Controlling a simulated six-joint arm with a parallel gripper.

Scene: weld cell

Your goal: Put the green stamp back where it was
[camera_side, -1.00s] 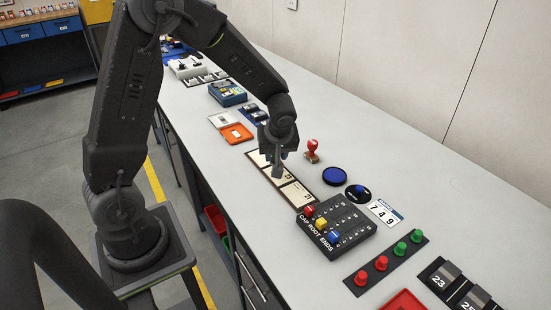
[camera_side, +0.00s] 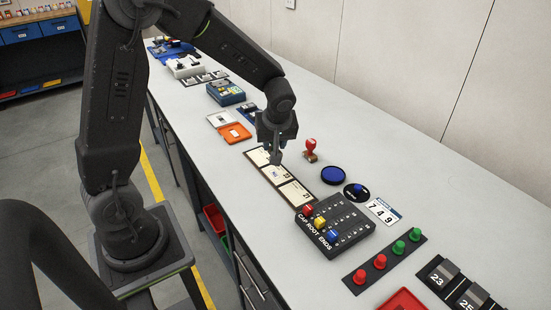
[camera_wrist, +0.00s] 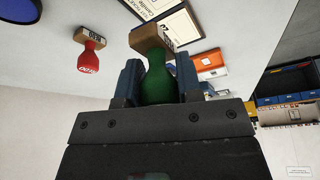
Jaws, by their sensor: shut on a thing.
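The green stamp (camera_wrist: 158,84) is between my gripper's blue fingers in the wrist view, with its wooden block (camera_wrist: 147,37) pointing away from the gripper. My gripper (camera_wrist: 160,82) is shut on its green handle. In the side view my gripper (camera_side: 275,150) is above the row of cards (camera_side: 270,172) on the bench, and the green stamp is hidden or too small to tell. A red stamp (camera_side: 310,150) stands upright on the bench to the right of the gripper. It also shows in the wrist view (camera_wrist: 90,60).
A round blue pad (camera_side: 333,175) lies right of the cards. A black board with coloured pegs (camera_side: 340,226) stands nearer the camera. An orange tray (camera_side: 235,133) lies behind the cards.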

